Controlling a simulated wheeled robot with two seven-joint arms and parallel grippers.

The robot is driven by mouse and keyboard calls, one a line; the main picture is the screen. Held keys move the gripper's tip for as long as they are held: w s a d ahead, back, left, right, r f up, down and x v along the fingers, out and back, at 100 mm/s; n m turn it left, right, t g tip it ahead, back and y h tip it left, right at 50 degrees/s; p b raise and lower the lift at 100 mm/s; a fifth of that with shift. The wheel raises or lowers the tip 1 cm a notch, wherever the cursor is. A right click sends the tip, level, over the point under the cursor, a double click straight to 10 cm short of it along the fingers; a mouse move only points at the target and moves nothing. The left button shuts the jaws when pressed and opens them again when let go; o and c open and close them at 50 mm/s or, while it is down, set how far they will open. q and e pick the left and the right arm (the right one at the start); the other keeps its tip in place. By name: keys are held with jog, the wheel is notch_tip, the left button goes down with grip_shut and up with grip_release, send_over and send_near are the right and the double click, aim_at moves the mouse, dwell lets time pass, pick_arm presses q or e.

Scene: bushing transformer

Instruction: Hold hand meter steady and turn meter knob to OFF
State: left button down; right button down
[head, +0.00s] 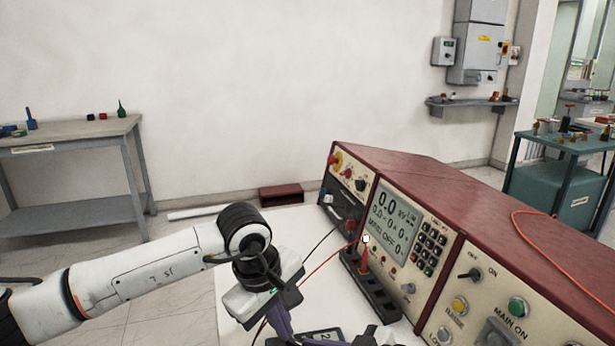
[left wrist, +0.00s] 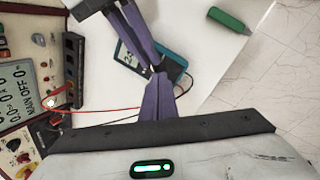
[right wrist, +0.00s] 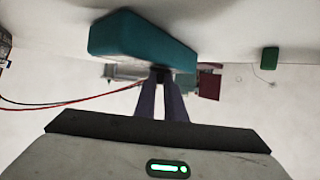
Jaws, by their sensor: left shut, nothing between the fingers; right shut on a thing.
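The teal hand meter (left wrist: 172,66) lies on the white table, and its lit display shows in the left wrist view. It also shows at the bottom of the head view (head: 322,335) and large in the right wrist view (right wrist: 140,38). My left gripper (left wrist: 158,76) is shut and empty, its purple fingertips over the meter's face beside the right fingertips. My right gripper (right wrist: 161,78) is shut on a small dark piece at the meter's face, which seems to be the knob. The fingertips hide most of it, so its setting cannot be read.
The red and cream test console (head: 400,215) stands on the table (head: 300,225), to the right in the head view. Red and black leads (head: 325,262) run from it toward the meter. A green object (left wrist: 226,20) lies near the table edge. The table between meter and green object is clear.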

aim_at(286, 345)
pick_arm(q)
jog(key=shift+w+a+f, duration=0.25)
jog(key=shift+a+f, duration=0.1)
jog(key=shift+f, duration=0.7)
jog(key=shift+w+a+f, duration=0.2)
jog(key=shift+a+f, duration=0.1)
jog(key=shift+f, duration=0.7)
jog(key=shift+w+a+f, duration=0.25)
jog(key=shift+a+f, duration=0.1)
jog(key=shift+f, duration=0.7)
jog(key=shift+w+d, duration=0.25)
jog(key=shift+d, duration=0.35)
jog(key=shift+s+d, duration=0.2)
jog(key=shift+s, duration=0.15)
jog(key=shift+s+d, duration=0.3)
jog(key=shift+d, duration=0.15)
